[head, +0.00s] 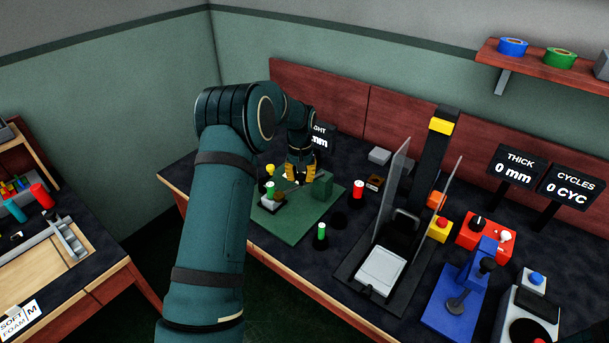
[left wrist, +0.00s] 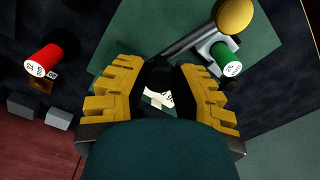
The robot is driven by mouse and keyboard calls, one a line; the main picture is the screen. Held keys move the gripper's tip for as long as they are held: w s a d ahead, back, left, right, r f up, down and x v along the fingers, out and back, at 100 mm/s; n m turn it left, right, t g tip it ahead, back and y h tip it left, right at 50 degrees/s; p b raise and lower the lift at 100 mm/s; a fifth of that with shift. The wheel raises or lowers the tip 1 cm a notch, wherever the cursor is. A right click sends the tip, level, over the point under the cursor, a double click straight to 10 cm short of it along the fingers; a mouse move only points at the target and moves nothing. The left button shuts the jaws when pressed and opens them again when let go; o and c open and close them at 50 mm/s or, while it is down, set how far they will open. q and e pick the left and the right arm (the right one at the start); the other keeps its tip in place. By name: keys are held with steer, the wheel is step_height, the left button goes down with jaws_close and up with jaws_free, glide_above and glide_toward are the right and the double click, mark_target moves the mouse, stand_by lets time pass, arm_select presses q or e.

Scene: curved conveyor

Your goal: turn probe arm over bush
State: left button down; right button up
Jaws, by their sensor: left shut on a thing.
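The probe arm (left wrist: 188,40) is a thin grey bar running from a dark part between my fingers to a yellow ball (left wrist: 235,16). The yellow ball also shows in the head view (head: 270,170). A green bush with a white top (left wrist: 228,60) sits in a grey holder beside the bar; in the head view the bush (head: 269,187) is on the green plate (head: 290,228). My left gripper (head: 300,174) has yellow fingers, which in the left wrist view (left wrist: 158,85) close around the dark end of the probe arm. The fingers partly hide that end. My right gripper is out of view.
A red cylinder (head: 358,188) and another green cylinder (head: 321,236) stand to the right. A green block (head: 323,185) is close beside my left gripper. A black fixture with clear panels (head: 392,185) stands farther right. The front of the green plate is clear.

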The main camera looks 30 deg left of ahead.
arm_select(q)
steer(key=shift+w+a+f+m+p, duration=0.1)
steer(key=shift+w+a+m+p, duration=0.25)
steer(key=shift+a+m, duration=0.35)
steer(key=shift+w+a+r+m+p, duration=0.1)
steer(key=shift+w+a+m+p, duration=0.25)
steer(key=shift+m, duration=0.55)
steer(key=shift+w+a+f+m+p, duration=0.1)
steer(key=shift+w+a+m+p, duration=0.2)
steer(key=shift+a+m, duration=0.4)
steer(key=shift+d, duration=0.1)
steer(key=c, duration=0.7)
jaws_free()
step_height(320, 180, up, 12)
steer(key=shift+r, duration=0.1)
